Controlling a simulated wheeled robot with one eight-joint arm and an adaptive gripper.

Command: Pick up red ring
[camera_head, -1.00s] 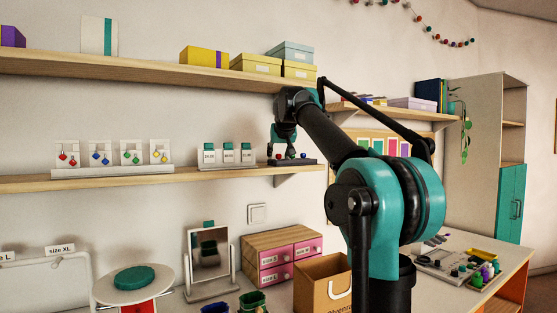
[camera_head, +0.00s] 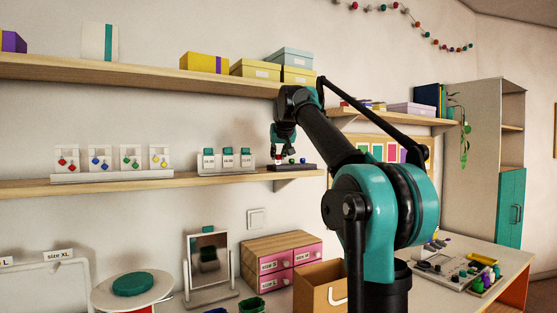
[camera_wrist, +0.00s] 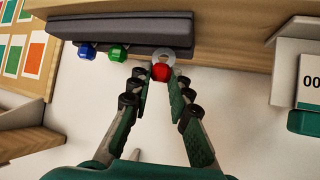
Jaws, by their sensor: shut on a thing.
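The red ring (camera_wrist: 160,72) has a red bead and a pale silver band. In the wrist view it sits between my fingertips, at the edge of a dark ring holder (camera_wrist: 120,32). My gripper (camera_wrist: 161,68) is shut on the red ring. I cannot tell whether the band is still seated in the holder. In the head view my gripper (camera_head: 279,155) is at the left end of the dark holder (camera_head: 297,167) on the lower shelf, and the ring is mostly hidden there.
A blue ring (camera_wrist: 87,51) and a green ring (camera_wrist: 118,52) sit on the same holder. A white stand with price tags (camera_head: 226,164) is to the left. The upper shelf (camera_head: 130,70) carries boxes. Below are pink drawers (camera_head: 275,262) and a mirror (camera_head: 209,265).

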